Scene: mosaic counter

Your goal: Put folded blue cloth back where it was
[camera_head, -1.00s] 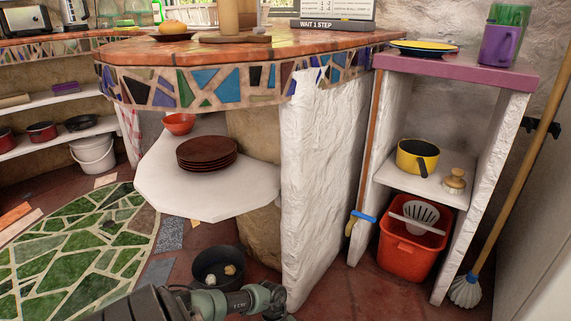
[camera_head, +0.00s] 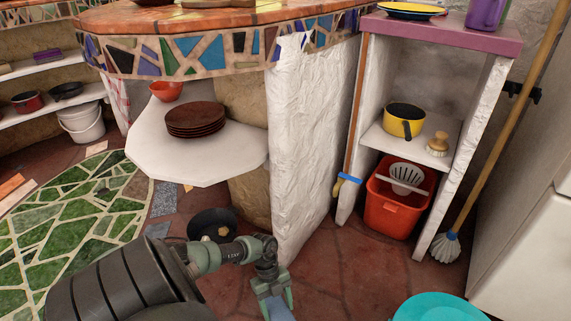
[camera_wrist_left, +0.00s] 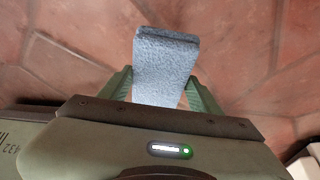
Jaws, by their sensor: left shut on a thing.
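The folded blue cloth (camera_wrist_left: 166,62) is in the left wrist view, held between the green fingers of my left gripper (camera_wrist_left: 160,92). It sticks out beyond the fingertips, above the red tile floor. In the head view the cloth (camera_head: 276,308) shows at the bottom edge, below my left gripper (camera_head: 277,296), partly cut off by the frame. My right gripper is not seen in either view.
A white shelf unit (camera_head: 498,110) holds a yellow pot (camera_head: 404,118), a brush (camera_head: 438,144) and an orange bucket (camera_head: 392,212). A mop (camera_head: 480,175) leans at right. A turquoise round thing (camera_head: 440,309) is at bottom right. A black pot (camera_head: 212,222) stands behind my left arm.

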